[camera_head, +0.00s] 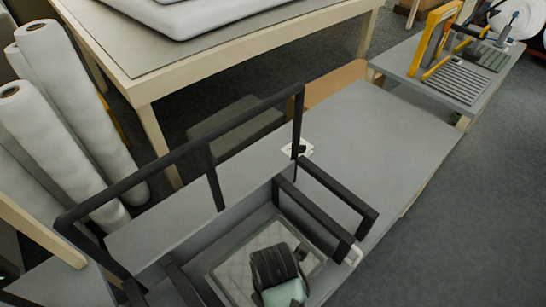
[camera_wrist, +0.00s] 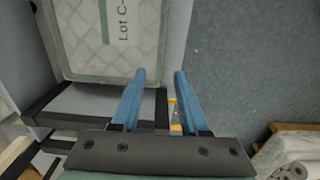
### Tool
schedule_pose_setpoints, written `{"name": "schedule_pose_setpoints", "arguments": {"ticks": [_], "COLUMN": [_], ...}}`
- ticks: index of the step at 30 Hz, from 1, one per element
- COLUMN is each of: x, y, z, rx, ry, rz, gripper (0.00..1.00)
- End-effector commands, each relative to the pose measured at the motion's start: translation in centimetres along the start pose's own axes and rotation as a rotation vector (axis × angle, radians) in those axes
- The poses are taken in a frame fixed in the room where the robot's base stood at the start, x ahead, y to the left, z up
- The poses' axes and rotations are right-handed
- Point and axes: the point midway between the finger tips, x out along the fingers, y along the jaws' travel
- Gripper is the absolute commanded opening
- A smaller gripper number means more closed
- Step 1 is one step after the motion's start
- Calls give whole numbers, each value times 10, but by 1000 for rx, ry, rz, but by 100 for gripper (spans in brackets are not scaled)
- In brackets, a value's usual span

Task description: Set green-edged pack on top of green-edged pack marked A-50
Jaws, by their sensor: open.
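A white quilted pack with a green edge (camera_wrist: 82,50) shows at the upper left of the wrist view, with part of a label reading "Lot C-". A white quilted pack with a pale green edge (camera_head: 232,268) lies inside the dark-framed bay in the head view, partly hidden under my arm's end. My gripper (camera_wrist: 160,74) is open with nothing between its blue fingers. In the wrist view, its left fingertip appears near the pack's lower right corner; whether they touch, I cannot tell. No A-50 marking is readable in either view.
A black rail frame (camera_head: 215,185) stands up around the bay. A wooden table (camera_head: 150,75) with white padding stands behind. White rolls (camera_head: 70,100) lean at left. A yellow-framed device (camera_head: 437,45) stands at upper right.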

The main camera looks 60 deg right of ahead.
Motion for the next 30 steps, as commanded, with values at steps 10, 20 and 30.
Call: {"name": "schedule_pose_setpoints", "arguments": {"ticks": [10,20,30], "x": [-45,-51,-224], "y": [0,8,192], "z": [0,-1,-49], "rx": [-1,11,417], "ry": [-1,-8,78], "rz": [1,25,818], "gripper": [44,44,44]}}
